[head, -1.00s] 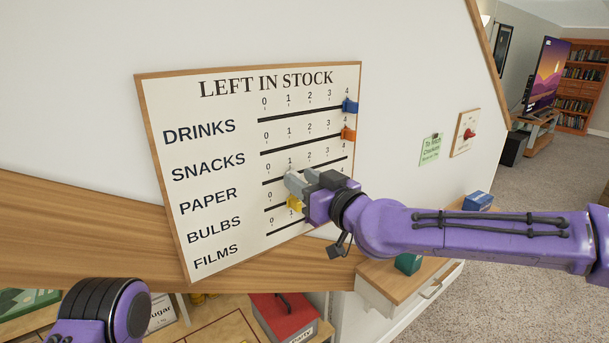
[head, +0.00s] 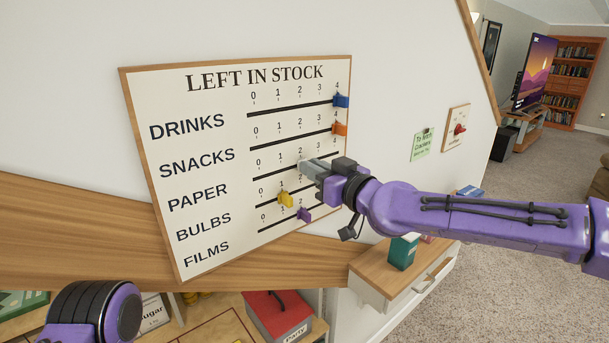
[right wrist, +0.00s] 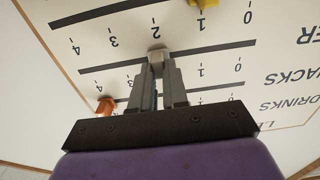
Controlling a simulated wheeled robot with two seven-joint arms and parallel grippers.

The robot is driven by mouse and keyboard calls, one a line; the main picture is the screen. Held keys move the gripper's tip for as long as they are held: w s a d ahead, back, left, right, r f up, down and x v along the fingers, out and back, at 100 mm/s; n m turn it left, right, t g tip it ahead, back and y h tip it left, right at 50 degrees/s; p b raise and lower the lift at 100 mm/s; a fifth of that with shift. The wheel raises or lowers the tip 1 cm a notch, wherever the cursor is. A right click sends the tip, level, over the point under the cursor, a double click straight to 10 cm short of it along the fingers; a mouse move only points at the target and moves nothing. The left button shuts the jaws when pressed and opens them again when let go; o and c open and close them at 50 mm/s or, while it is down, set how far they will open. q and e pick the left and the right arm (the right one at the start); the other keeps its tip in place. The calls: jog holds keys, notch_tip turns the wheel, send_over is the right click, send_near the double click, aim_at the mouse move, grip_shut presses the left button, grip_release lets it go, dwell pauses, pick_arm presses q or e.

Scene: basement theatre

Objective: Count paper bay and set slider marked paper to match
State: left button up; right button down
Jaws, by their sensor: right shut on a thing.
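The white LEFT IN STOCK board (head: 222,120) hangs tilted in the head view, with rows for drinks, snacks, paper, bulbs and films. My right gripper (head: 306,168) is at the paper row, shut on its pale grey slider (right wrist: 158,56). The slider stands at about the 2 mark; my fingers hide that number in the right wrist view. My left arm shows at the lower left, but its gripper is out of view. I cannot make out a paper bay.
The blue slider (head: 341,101) and orange slider (head: 340,129) are at 4, yellow (head: 286,200) near 1, purple (head: 304,215) near 2. Below are a shelf with a red box (head: 277,312) marked Party and a wooden-topped cabinet (head: 372,273).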

jog(key=c, duration=1.1)
grip_release()
jog(key=shift+s, duration=0.1)
jog(key=b+v, duration=0.2)
jog(key=v, duration=0.8)
jog(key=shift+s+d+b, duration=0.1)
jog(key=shift+s+b, duration=0.1)
jog(key=shift+b, duration=0.15)
